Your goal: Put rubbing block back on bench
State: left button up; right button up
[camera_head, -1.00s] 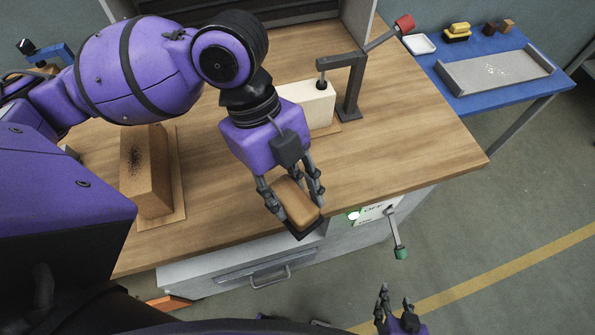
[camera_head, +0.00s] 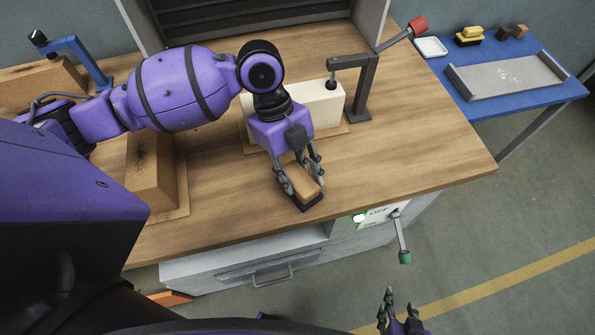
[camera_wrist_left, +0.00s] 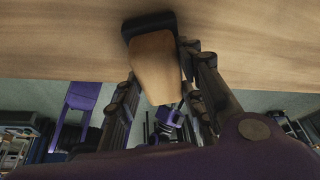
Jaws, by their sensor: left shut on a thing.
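The rubbing block (camera_head: 308,184) has a tan wooden top and a dark base. My left gripper (camera_head: 299,180) is shut on it, with fingers on both sides, near the front edge of the wooden bench (camera_head: 400,165). In the left wrist view the block (camera_wrist_left: 156,62) sits between the fingers of my left gripper (camera_wrist_left: 160,85), its dark base toward the bench top. I cannot tell whether the base touches the bench. My right gripper (camera_head: 398,308) shows at the bottom of the head view, low over the floor; its fingers are apart with nothing between them.
A pale block (camera_head: 318,103) stands under a clamp (camera_head: 366,85) with a red handle behind my left gripper. A brown block (camera_head: 150,172) lies at the left. A blue table (camera_head: 500,50) holds a grey tray. A lever with a green knob (camera_head: 404,256) juts from the bench front.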

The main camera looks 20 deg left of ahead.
pick_arm(q)
jog(key=o, duration=1.1)
jog(key=shift+f, duration=0.1)
jog(key=v, duration=1.2)
jog(key=shift+d, duration=0.15)
